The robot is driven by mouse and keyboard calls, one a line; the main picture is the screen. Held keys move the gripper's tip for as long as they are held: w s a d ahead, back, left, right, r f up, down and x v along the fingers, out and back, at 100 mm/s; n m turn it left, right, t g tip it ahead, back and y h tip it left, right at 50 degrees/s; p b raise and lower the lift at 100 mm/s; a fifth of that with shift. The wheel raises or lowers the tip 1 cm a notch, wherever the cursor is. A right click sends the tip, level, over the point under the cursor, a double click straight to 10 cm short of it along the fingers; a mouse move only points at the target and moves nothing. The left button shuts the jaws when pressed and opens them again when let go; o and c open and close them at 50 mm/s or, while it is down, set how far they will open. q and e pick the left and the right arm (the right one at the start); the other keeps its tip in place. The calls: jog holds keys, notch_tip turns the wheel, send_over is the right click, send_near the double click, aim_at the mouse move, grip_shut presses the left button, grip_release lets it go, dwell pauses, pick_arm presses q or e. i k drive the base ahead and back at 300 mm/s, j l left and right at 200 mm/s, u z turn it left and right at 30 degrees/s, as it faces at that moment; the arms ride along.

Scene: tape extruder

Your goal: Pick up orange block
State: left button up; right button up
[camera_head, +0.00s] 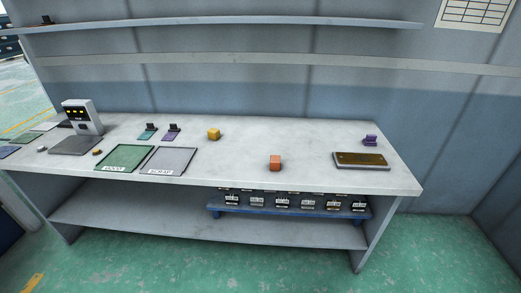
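An orange block (275,163) sits on the light worktop (240,176), right of the middle and near the front edge. It stands apart from the other things. A yellow-orange block (214,134) lies farther back and to its left. Neither of my grippers shows in the head view.
A green mat (125,158) and a grey mat (168,160) lie left of the blocks. A white device (82,116) stands at the far left. A brown-topped tray (361,160) and a purple item (370,140) are at the right. A blue rack (290,211) holds several labelled items below.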

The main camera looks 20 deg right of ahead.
aim_at(275, 160)
jog(key=i+j+z, duration=0.1)
jog(key=z, duration=0.85)
